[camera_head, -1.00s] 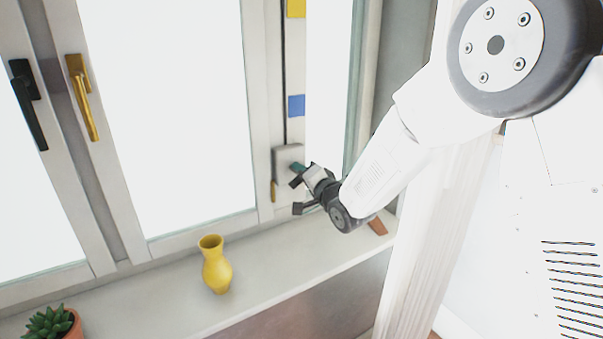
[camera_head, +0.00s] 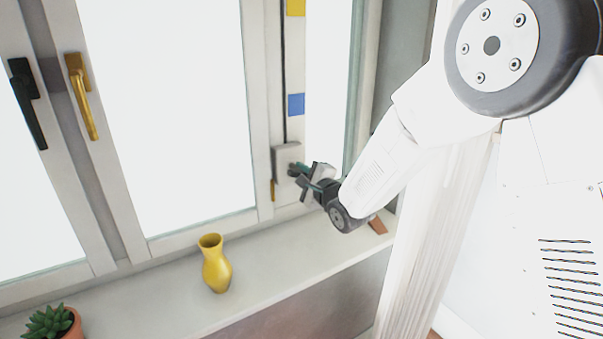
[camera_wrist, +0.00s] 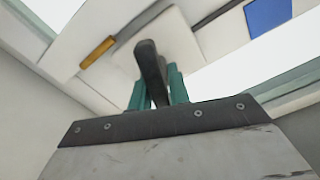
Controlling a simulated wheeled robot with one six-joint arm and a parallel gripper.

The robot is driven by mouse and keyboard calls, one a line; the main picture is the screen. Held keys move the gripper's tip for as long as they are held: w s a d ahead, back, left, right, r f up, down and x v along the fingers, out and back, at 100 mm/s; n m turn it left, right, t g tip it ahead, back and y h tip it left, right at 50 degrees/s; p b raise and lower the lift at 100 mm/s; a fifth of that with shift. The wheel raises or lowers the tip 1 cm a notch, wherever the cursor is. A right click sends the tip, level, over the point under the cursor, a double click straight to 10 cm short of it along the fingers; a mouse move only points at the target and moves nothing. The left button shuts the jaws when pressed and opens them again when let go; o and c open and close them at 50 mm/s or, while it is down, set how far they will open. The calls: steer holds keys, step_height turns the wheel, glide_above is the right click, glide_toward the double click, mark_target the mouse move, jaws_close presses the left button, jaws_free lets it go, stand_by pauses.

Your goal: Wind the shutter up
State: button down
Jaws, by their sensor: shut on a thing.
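The winder box (camera_head: 281,153), a pale grey block, is mounted on the window post below a thin dark cord (camera_head: 284,75). Its pale face (camera_wrist: 158,38) also shows in the wrist view. A dark crank handle (camera_wrist: 150,62) stands out from the box towards the wrist camera. My gripper (camera_head: 299,171) is at the box's lower right. In the wrist view its teal fingers (camera_wrist: 158,88) are shut on the dark handle, one on each side. The handle's lower end is hidden between the fingers. The shutter itself cannot be made out.
A yellow vase (camera_head: 216,264) stands on the sill (camera_head: 265,268), with a potted succulent (camera_head: 48,322) at its left end. A terracotta-coloured piece (camera_head: 377,226) lies under my wrist. Black (camera_head: 27,100) and gold (camera_head: 81,95) window handles are further left. A blue square (camera_head: 296,104) sits above the box.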

steer(key=shift+f+m, duration=0.1)
steer(key=shift+m, duration=0.5)
steer(key=c, duration=1.3)
jaws_free()
steer(key=shift+c, duration=0.2)
steer(key=v, duration=0.8)
steer(key=shift+w, duration=0.1)
